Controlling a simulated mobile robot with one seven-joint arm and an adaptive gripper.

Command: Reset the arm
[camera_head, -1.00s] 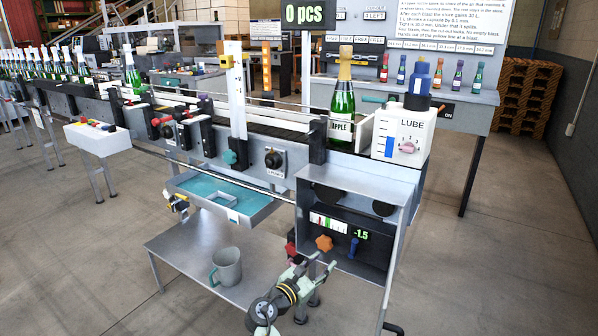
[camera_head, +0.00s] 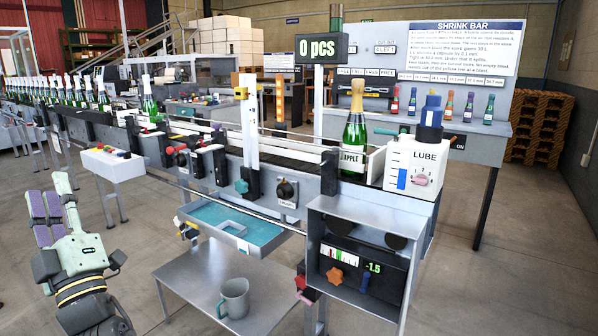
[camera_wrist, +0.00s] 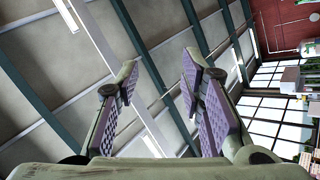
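My gripper (camera_head: 56,206) is at the lower left of the head view, over open floor and left of the machine. Its fingers point up, and purple pads show on them. In the wrist view the two fingers (camera_wrist: 160,95) stand apart with a gap between them and nothing held. Behind them the wrist view shows the ceiling beams and a window, so the gripper faces upward. It touches nothing.
The capsuling line (camera_head: 290,195) runs across the middle, with a green bottle (camera_head: 354,138) and a LUBE box (camera_head: 413,165) on it. A small white control box (camera_head: 118,166) stands near my gripper. A grey mug (camera_head: 234,298) sits on the low metal table (camera_head: 190,272). Floor at the left is clear.

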